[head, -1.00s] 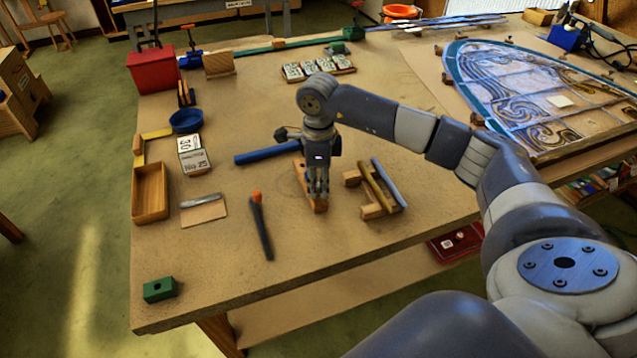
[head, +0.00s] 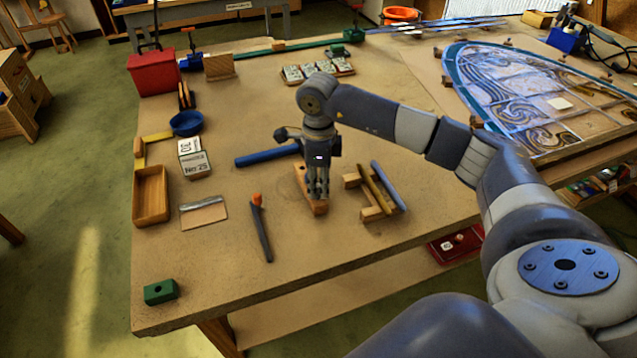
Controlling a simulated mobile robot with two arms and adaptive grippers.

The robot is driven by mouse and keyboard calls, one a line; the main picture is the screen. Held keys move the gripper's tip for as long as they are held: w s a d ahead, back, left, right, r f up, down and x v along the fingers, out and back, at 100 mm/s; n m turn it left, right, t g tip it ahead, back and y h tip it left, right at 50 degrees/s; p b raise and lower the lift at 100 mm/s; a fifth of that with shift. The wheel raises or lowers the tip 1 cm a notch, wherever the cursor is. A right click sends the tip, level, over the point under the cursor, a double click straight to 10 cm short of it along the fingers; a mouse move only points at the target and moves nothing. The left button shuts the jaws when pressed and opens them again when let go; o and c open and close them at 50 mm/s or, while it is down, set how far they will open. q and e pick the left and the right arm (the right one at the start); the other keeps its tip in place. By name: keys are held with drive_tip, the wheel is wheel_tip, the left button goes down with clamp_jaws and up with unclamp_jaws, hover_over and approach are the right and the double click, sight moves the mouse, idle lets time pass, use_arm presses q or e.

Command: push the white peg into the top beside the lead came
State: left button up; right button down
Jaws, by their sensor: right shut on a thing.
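My right gripper (head: 318,194) points down at a narrow wooden block (head: 303,173) on the worktable (head: 330,255). Its fingers are close together on something small that they hide. I cannot make out the white peg; the fingers may cover it. I cannot tell whether the fingertips touch the block. The leaded panel (head: 490,75), with a blue-green curved edge and dark lead lines, lies at the right, well away from the gripper. The particular lead came cannot be singled out. My left gripper is not in view.
A wooden rack (head: 374,212) with a yellow and a blue bar stands just right of the gripper. A blue bar (head: 258,157) and an orange-tipped tool (head: 262,230) lie left of it. A wooden tray (head: 151,195) is farther left. The front middle of the table is clear.

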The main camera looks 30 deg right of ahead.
drive_tip(key=shift+r, duration=0.2)
drive_tip(key=shift+r+p, duration=0.9)
drive_tip(key=shift+r, duration=0.6)
